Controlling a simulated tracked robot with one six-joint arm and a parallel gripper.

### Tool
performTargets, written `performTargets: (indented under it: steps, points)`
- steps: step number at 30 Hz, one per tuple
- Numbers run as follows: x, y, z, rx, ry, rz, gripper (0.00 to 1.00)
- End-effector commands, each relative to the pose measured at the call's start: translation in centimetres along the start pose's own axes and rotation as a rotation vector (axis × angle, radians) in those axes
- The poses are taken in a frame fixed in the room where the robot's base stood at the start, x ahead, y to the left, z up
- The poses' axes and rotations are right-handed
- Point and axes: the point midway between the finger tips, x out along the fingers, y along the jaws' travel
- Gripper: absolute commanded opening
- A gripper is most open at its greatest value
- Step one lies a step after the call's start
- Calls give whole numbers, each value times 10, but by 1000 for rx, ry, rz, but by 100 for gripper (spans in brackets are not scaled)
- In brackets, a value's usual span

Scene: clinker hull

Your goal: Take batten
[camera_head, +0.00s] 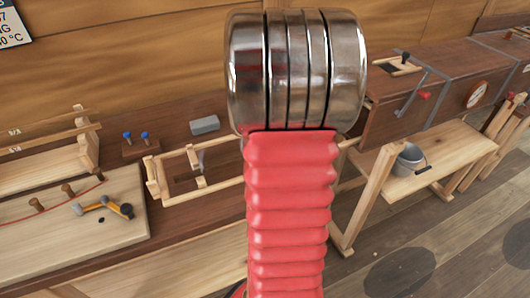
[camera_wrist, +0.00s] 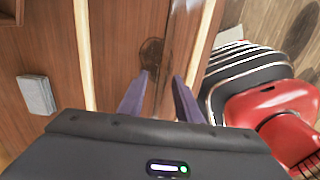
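Two long thin light-wood strips, which look like battens (camera_head: 50,139), lie across a wooden rack (camera_head: 87,145) at the left in the head view. Small pale labels show near their left ends. My gripper (camera_wrist: 160,75) shows in the wrist view with its two dark fingers apart and nothing between them. It points down over brown wood. Light-wood rails show left (camera_wrist: 83,50) and right (camera_wrist: 208,30) of the fingers; I cannot tell if either is a batten. In the head view my arm hides the gripper.
A light-wood frame (camera_head: 152,178) stands on the bench beside a grey block (camera_head: 204,125), also seen in the wrist view (camera_wrist: 37,95). A board with pegs and a yellow-black tool (camera_head: 103,206) is at left. A bucket (camera_head: 408,160) stands on a right-hand bench; floor is clear at lower right.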

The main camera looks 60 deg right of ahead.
Motion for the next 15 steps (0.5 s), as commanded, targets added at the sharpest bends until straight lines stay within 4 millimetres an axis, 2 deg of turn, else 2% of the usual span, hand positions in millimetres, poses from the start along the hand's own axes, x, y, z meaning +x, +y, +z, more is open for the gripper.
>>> performTargets:
  steps: [4, 15]
  points:
    - [0, 0, 0, 0, 0, 0, 30]
    - [0, 0, 0, 0, 0, 0, 4]
